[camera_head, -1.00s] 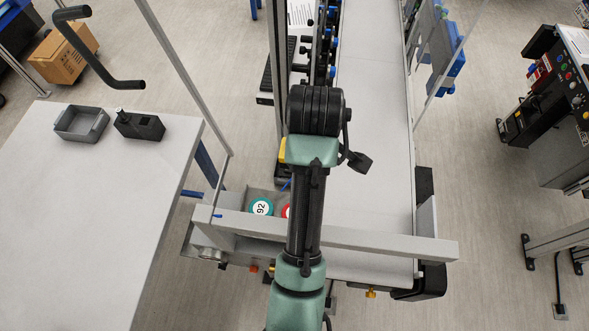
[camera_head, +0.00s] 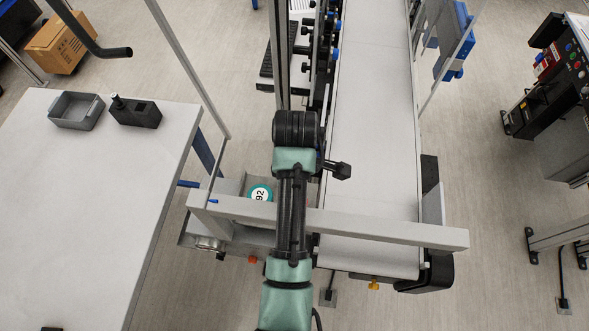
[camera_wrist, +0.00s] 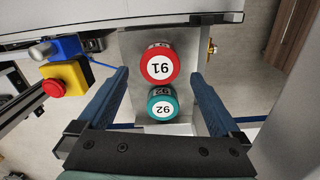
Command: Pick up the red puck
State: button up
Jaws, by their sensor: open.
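The red puck (camera_wrist: 160,65) has a white round label that reads 91, upside down in the wrist view. It lies in a grey tray (camera_wrist: 190,48) beside the conveyor, next to a teal puck (camera_wrist: 162,104) labelled 92. My gripper (camera_wrist: 158,92) is open and empty, with its two blue fingers to the left and right of the pucks in the picture. I cannot tell how far above them it is. In the head view the teal puck (camera_head: 260,193) shows in the tray, while my arm hides the red puck and the fingers.
A light grey rail (camera_head: 385,228) crosses over the conveyor (camera_head: 370,130) and the tray. A red button on a yellow box (camera_wrist: 66,78) stands left in the wrist view. A white table (camera_head: 90,200) holds a grey bin (camera_head: 76,111) and a black block (camera_head: 135,111).

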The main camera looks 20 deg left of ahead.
jog(key=shift+d+f+p, duration=0.1)
jog(key=shift+f+p, duration=0.75)
jog(key=shift+f, duration=1.65)
jog(key=c, duration=1.4)
jog(key=shift+o, duration=0.2)
jog(key=shift+r, duration=0.15)
